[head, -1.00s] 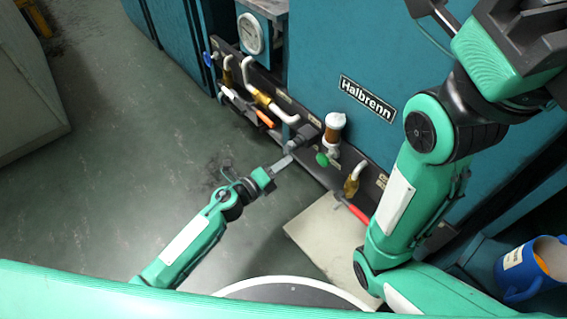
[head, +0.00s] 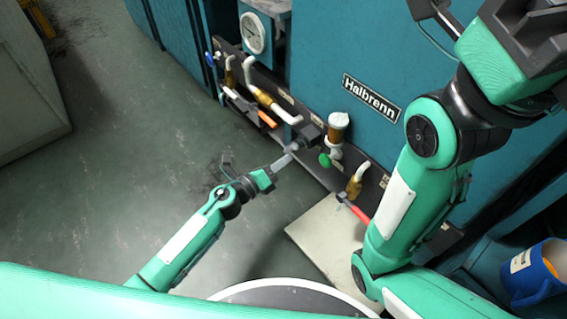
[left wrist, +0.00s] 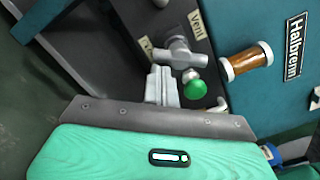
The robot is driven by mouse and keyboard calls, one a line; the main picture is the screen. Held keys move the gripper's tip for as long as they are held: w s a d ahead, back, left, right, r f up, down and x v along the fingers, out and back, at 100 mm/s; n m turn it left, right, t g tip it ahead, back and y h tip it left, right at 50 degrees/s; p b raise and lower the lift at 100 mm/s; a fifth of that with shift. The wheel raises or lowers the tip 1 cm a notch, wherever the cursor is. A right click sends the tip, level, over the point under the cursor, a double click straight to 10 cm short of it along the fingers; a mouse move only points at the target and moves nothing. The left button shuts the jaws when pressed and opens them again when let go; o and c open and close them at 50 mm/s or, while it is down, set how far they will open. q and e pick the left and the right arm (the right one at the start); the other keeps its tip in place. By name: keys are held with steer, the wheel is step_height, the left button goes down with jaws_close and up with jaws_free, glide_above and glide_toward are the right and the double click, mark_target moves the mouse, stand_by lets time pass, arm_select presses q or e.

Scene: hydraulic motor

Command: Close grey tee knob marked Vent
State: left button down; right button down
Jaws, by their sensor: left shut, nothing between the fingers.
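The grey tee knob (left wrist: 182,55) sticks out of the dark manifold panel beside the "Vent" label (left wrist: 196,24) in the left wrist view. In the head view the grey knob (head: 294,146) is small and partly hidden by my gripper. My left gripper (head: 284,161) is shut and empty, with its fingertips close to the knob. In the left wrist view its fingers (left wrist: 160,88) end just below the tee bar. I cannot tell whether they touch it. My right arm fills the right side of the head view, and its fingertips are not visible.
A green knob (left wrist: 195,90) sits right beside my left fingers. An amber sight glass (head: 337,128), brass valves with white pipes (head: 280,109) and a red handle (head: 357,211) line the panel. A blue bucket (head: 533,272) stands lower right. Floor to the left is clear.

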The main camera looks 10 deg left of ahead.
arm_select(q)
steer(key=shift+w+a, duration=0.2)
steer(key=shift+w+a+m, duration=0.2)
steer(key=shift+m, duration=0.5)
steer(key=shift+w+a, duration=0.1)
steer(key=shift+w+a+r+p, duration=0.25)
steer(key=shift+w+a+p, duration=0.1)
steer(key=shift+p, duration=0.2)
steer(key=shift+f, duration=0.1)
stand_by(0.7)
